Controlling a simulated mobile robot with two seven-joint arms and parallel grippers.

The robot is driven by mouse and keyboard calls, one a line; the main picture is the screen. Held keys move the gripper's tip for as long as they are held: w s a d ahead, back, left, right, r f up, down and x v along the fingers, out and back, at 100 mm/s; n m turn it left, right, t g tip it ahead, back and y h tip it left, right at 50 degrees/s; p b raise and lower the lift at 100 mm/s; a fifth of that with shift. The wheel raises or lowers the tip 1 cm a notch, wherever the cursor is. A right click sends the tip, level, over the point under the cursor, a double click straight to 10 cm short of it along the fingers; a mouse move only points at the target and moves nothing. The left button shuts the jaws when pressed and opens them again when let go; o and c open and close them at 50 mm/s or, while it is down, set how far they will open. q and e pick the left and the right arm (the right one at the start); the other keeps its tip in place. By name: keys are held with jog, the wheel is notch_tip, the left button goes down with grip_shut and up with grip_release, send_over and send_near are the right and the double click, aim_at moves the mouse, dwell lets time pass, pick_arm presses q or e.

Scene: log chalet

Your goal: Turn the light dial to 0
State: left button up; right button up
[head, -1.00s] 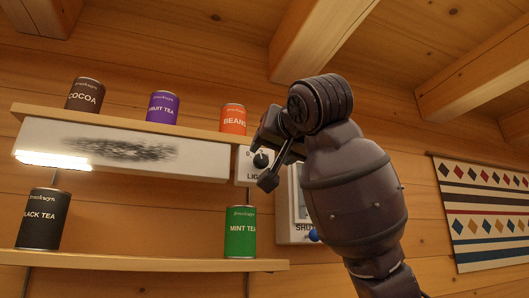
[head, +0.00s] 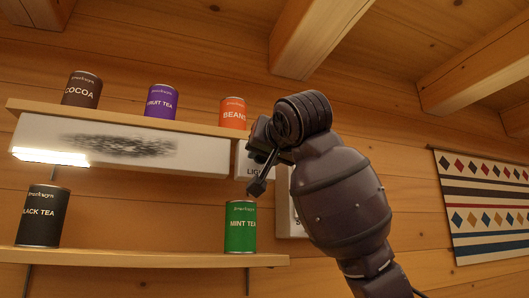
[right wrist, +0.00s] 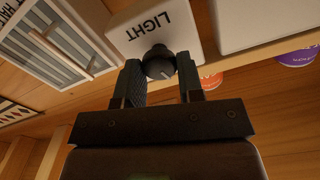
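The light dial (right wrist: 160,62) is a round black knob with a pale pointer mark, on a white box lettered LIGHT (right wrist: 150,27), upside down in the right wrist view. The pointer mark shows at the knob's lower right there. My right gripper (right wrist: 162,82) is open, with one finger on each side of the knob; I cannot tell whether they touch it. In the head view my right gripper (head: 258,162) covers the dial and much of the light box (head: 244,172). The scale numbers are not readable. My left gripper is not in view.
A second wall panel (head: 288,222) is partly behind my right arm; its slatted face (right wrist: 58,40) shows close by in the wrist view. Shelves hold several tins, with the green mint tea tin (head: 240,228) just below my gripper. A strip (head: 50,157) glows under the upper shelf.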

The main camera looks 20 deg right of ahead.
jog(key=shift+c, duration=1)
jog(key=shift+n, duration=2.9)
jog(key=o, duration=0.9)
jog(key=shift+a, duration=0.1)
